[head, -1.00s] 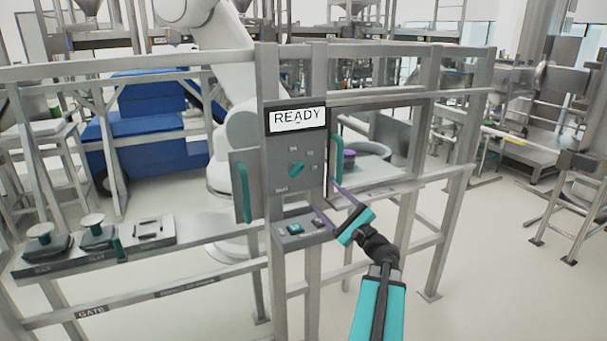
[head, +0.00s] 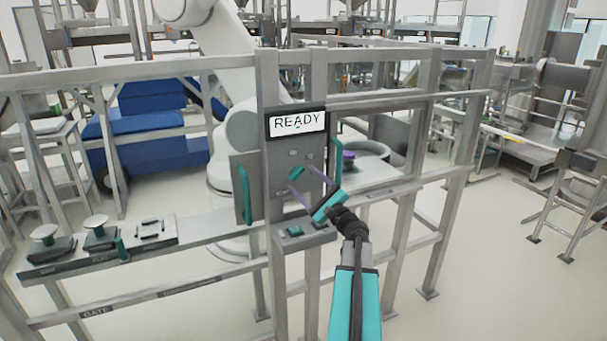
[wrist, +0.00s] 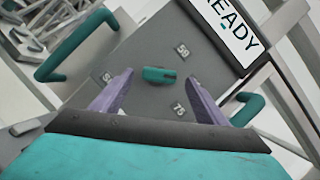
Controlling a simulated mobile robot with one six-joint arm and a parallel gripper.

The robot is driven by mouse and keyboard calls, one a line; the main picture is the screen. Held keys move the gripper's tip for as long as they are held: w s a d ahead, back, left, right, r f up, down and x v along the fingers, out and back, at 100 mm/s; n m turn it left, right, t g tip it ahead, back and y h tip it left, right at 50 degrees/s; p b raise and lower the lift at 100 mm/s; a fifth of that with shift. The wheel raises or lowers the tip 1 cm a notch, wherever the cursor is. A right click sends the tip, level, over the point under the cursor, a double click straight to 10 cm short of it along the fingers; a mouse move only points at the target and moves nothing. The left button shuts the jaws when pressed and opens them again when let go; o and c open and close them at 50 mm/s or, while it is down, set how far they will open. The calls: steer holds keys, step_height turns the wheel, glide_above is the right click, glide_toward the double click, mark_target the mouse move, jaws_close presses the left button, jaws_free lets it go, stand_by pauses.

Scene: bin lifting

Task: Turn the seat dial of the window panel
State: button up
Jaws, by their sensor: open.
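The grey window panel (head: 277,155) stands upright in the frame, with a display (head: 297,122) reading READY at its top. Its teal dial (head: 296,172) shows in the wrist view (wrist: 159,75) as a short bar lying nearly level in the picture, with small number labels around it. My gripper (head: 301,178) is open in front of the panel. In the wrist view the two purple fingers (wrist: 160,80) stand apart on either side of the dial, with gaps to it. I cannot tell whether the fingertips reach the panel face.
Teal handles flank the panel on the left (head: 245,193) and right (head: 336,160). A small ledge with a teal button (head: 295,231) juts out below. A shelf (head: 190,240) with several fixtures extends left. A white robot arm (head: 238,135) stands behind the frame.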

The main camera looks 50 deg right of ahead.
mark_target(296, 173)
steer(key=shift+p+x, duration=0.35)
steer(key=shift+x, duration=1)
steer(key=shift+c, duration=0.2)
steer(key=c, duration=1)
steer(key=shift+s+d, duration=0.1)
steer(key=shift+d, duration=0.3)
steer(key=shift+a, duration=0.2)
